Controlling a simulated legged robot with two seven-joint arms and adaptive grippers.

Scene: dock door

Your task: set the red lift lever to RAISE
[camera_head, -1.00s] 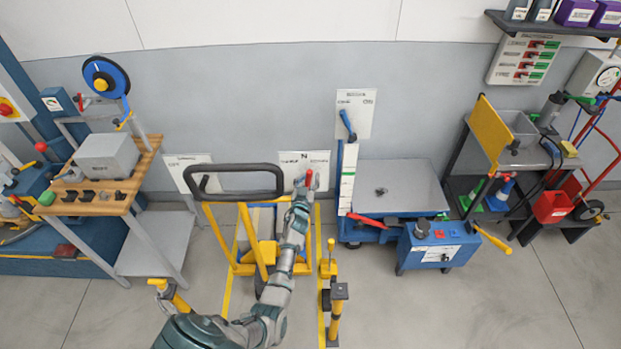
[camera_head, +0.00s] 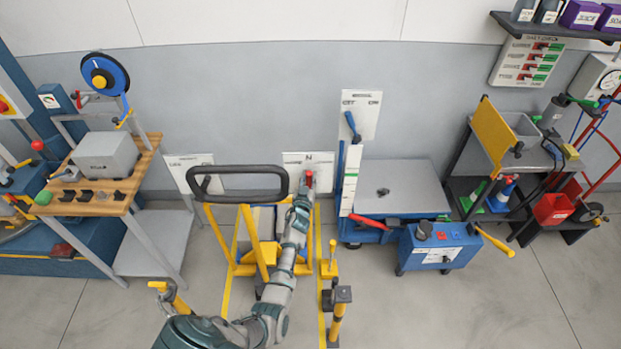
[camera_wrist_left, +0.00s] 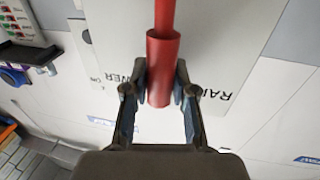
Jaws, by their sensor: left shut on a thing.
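The red lift lever (camera_head: 309,179) is in front of a white wall plate (camera_head: 293,159) in the head view. It stands about upright, close below the N mark near the plate's middle. In the left wrist view the red lever (camera_wrist_left: 163,70) runs down between the two fingers. Partly covered words, LOWER to its left and RAISE to its right, show on the plate (camera_wrist_left: 225,45). My left gripper (camera_wrist_left: 162,85) is shut on the lever's grip; in the head view the hand (camera_head: 304,193) hides the lever's lower part. My right gripper is in neither view.
A yellow pallet truck with a black loop handle (camera_head: 238,169) stands just left of my left arm. A yellow post (camera_head: 338,318) is on its right.

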